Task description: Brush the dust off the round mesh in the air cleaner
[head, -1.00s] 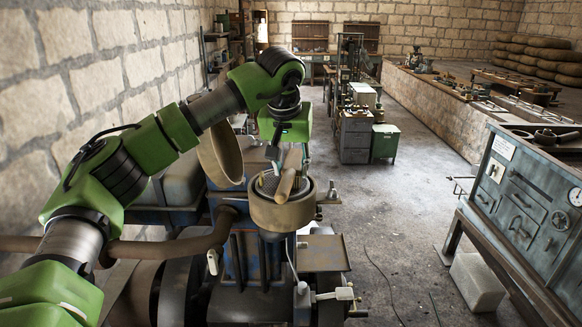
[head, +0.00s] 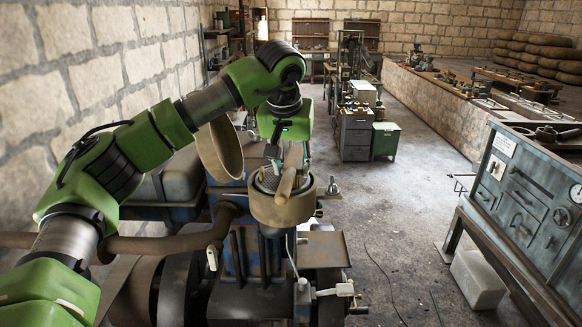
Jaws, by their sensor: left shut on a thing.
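The air cleaner is an open round tan housing (head: 284,212) on top of the blue engine. Its round mesh (head: 268,181) shows as a grey patch inside the rim, partly covered. My left gripper (head: 274,152) points down over the housing, shut on a brush with a wooden handle (head: 287,183). The handle leans across the mesh; the bristles are hidden, so I cannot tell whether they touch it. Any dust is too small to make out. My right gripper is not in view.
A round tan lid (head: 220,150) stands tilted open left of the housing. A thick pipe (head: 165,246) runs below it at left. A control cabinet (head: 530,195) stands at right. The floor (head: 400,225) between is mostly clear.

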